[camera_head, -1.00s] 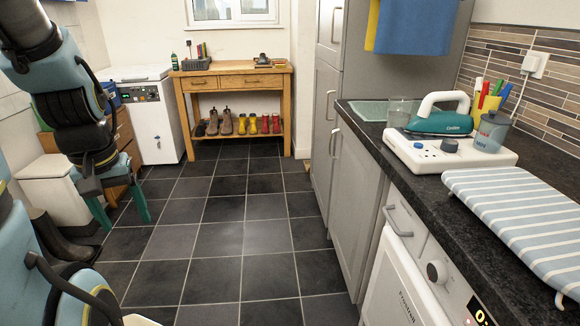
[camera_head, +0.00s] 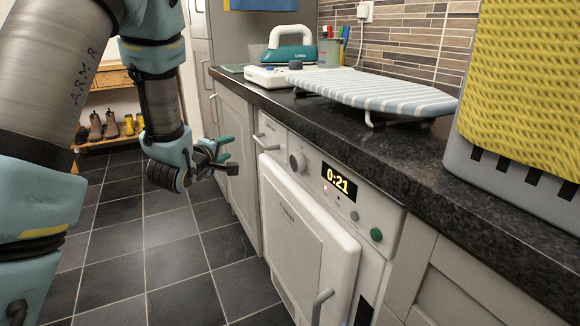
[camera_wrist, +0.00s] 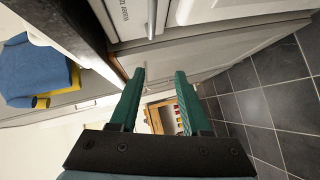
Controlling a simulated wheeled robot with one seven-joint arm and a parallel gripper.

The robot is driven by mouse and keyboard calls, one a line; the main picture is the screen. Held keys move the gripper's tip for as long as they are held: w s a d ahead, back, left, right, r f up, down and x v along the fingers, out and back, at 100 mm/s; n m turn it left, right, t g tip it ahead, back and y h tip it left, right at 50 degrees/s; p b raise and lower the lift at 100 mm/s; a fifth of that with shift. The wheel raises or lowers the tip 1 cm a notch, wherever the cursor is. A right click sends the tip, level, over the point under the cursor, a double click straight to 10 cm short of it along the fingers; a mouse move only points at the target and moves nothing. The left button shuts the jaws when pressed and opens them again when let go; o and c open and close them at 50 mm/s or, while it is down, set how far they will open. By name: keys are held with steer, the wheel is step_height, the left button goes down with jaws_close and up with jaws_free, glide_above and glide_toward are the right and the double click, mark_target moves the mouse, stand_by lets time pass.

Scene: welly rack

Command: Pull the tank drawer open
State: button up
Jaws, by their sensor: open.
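The tank drawer (camera_head: 270,132) is the white front at the upper left of the white machine, below the worktop. It looks shut. Its grey bar handle (camera_head: 266,146) stands out from the front. My gripper (camera_head: 231,154) is open and empty, to the left of the handle and apart from it. In the wrist view, my gripper's two green fingers (camera_wrist: 160,74) are spread with nothing between them. The drawer front (camera_wrist: 126,22) and its handle (camera_wrist: 152,18) show beyond the fingertips, at the top of that view.
The machine's door (camera_head: 305,235) is below the drawer, with a knob (camera_head: 298,162) and display to the drawer's right. The dark worktop (camera_head: 400,150) overhangs above and holds a striped ironing board (camera_head: 380,95) and a grey basket (camera_head: 500,180). The tiled floor (camera_head: 180,245) is clear.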

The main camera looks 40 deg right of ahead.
steer(key=h, duration=0.1)
glide_toward(259, 141)
steer(key=w, duration=0.1)
steer(key=x, duration=1)
steer(key=shift+w+d+f, duration=0.1)
steer(key=shift+d+f, duration=0.2)
jaws_close()
stand_by(0.8)
